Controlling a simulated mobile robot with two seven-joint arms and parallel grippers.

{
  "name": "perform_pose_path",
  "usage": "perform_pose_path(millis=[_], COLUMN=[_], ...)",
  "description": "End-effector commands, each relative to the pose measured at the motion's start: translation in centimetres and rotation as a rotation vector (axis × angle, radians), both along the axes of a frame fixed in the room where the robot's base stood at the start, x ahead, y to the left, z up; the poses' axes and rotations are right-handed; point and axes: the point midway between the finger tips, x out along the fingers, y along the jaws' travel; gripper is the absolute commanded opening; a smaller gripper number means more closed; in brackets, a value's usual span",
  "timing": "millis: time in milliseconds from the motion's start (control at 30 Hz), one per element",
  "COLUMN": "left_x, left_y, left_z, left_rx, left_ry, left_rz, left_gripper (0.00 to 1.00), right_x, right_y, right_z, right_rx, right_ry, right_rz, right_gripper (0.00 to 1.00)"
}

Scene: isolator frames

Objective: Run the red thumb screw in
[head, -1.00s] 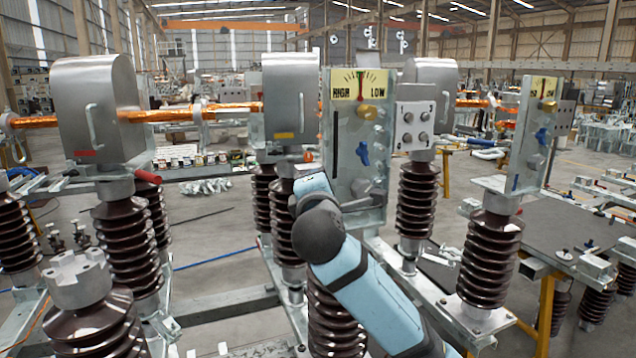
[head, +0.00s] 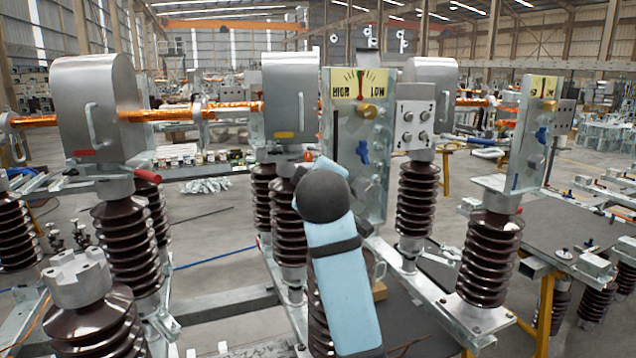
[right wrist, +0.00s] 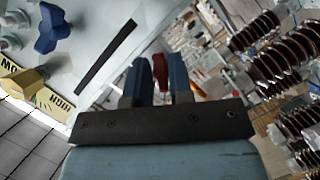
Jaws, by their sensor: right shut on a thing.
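The red thumb screw (right wrist: 160,70) shows in the right wrist view as a small red piece between my two blue fingertips. My right gripper (right wrist: 160,85) is shut on it, beside the pale gauge panel (right wrist: 95,20). Whether the screw sits in a hole cannot be told; its far end is hidden. In the head view the gauge panel (head: 345,145) stands upright with a HIGH/LOW dial, a yellow knob (head: 368,111) and a blue knob (head: 362,152). My right arm covers the gripper and the screw there. My left gripper is not in view.
Brown ribbed insulators (head: 417,205) stand around my right arm. Grey metal boxes (head: 97,105) joined by a copper-coloured bar (head: 175,115) are at left. A second panel (head: 530,135) stands at right. A red cylinder (head: 147,176) sticks out below the left box.

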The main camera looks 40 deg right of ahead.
Motion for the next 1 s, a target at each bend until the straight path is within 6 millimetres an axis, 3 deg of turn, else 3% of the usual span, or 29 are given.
perform_pose_path(millis=[600, 1000], left_x=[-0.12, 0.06], left_y=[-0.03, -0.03], left_z=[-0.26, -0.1], left_rx=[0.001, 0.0], left_ry=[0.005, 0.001], left_rz=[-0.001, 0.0], left_gripper=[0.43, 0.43], right_x=[0.01, 0.02], right_y=[0.08, 0.07], right_z=[-0.06, -0.09], right_rx=[0.553, 0.769], right_ry=[-0.131, -0.183], right_rz=[0.001, 0.0], right_gripper=[0.0, 0.0])
